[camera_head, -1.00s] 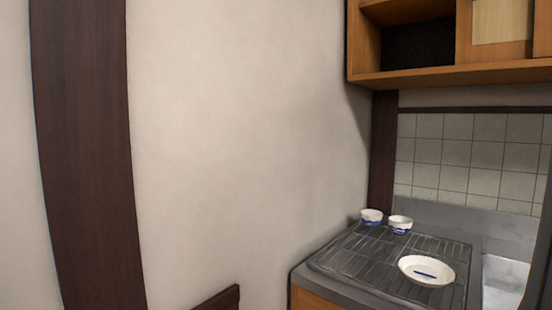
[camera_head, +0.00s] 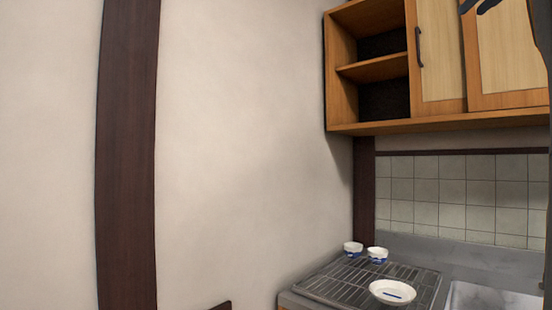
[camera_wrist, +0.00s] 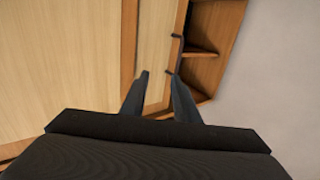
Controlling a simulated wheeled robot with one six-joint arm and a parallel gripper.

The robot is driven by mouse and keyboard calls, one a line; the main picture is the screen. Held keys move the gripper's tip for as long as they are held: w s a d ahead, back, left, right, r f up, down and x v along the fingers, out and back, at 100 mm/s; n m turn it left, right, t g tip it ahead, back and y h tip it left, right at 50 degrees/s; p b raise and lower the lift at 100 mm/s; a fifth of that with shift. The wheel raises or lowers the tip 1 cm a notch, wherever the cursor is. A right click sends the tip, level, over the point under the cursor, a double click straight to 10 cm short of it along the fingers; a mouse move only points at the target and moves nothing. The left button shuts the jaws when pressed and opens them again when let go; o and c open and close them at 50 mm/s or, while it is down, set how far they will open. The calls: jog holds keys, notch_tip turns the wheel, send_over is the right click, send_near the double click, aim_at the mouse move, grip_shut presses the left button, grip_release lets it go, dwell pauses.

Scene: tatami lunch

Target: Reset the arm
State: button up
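My gripper (camera_wrist: 159,78) shows in the wrist view with its two dark fingers spread apart and nothing between them. It faces the wooden wall cabinet, whose sliding door (camera_wrist: 155,50) and open shelves (camera_wrist: 215,40) lie beyond the fingertips. I cannot tell how far the fingers are from the cabinet. In the head view a dark piece of my arm shows at the top right, in front of the cabinet (camera_head: 440,124).
Below the cabinet, two small bowls (camera_head: 353,248) (camera_head: 377,254) and a white oval dish (camera_head: 392,292) sit on a dark drying rack (camera_head: 340,284). A sink (camera_head: 490,298) is to its right. A plain wall (camera_head: 240,150) and a dark post (camera_head: 127,150) are at left.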

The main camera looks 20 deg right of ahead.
jog(key=w+a+f+m+g+y+p, duration=0.1)
jog(key=w+a+f+g+y, duration=0.1)
jog(key=w+f, duration=0.6)
jog(key=w+a+f+g+y+p, duration=0.1)
jog(key=w+a+f, duration=0.2)
jog(key=f, duration=0.9)
jog(key=w+a+f+m+g+y+p, duration=0.1)
jog(key=w+a+f+g+y, duration=0.1)
jog(key=w+f, duration=0.55)
jog(key=a+f+n+g+y, duration=0.1)
jog(key=a+f, duration=0.4)
jog(key=f, duration=0.3)
jog(key=a+f+g, duration=0.2)
jog(key=a+f, duration=0.3)
jog(key=f, duration=0.3)
jog(key=s+a+f+n+g+y+p, duration=0.15)
jog(key=s+a+f, duration=0.25)
jog(key=a+f, duration=0.6)
jog(key=s+a+f+n+g+p, duration=0.1)
jog(key=s+a+f+g, duration=0.25)
jog(key=a+f, duration=0.6)
jog(key=s+a+f+n+g+p, duration=0.1)
jog(key=s+a+f, duration=0.3)
jog(key=s+f, duration=0.3)
jog(key=s+a+f+n+g, duration=0.2)
jog(key=s+a+f, duration=0.2)
jog(key=s+f, duration=0.4)
jog(key=s, duration=0.4)
jog(key=shift+s+a+g+h+p, duration=0.3)
jog(key=shift+h+p, duration=0.05)
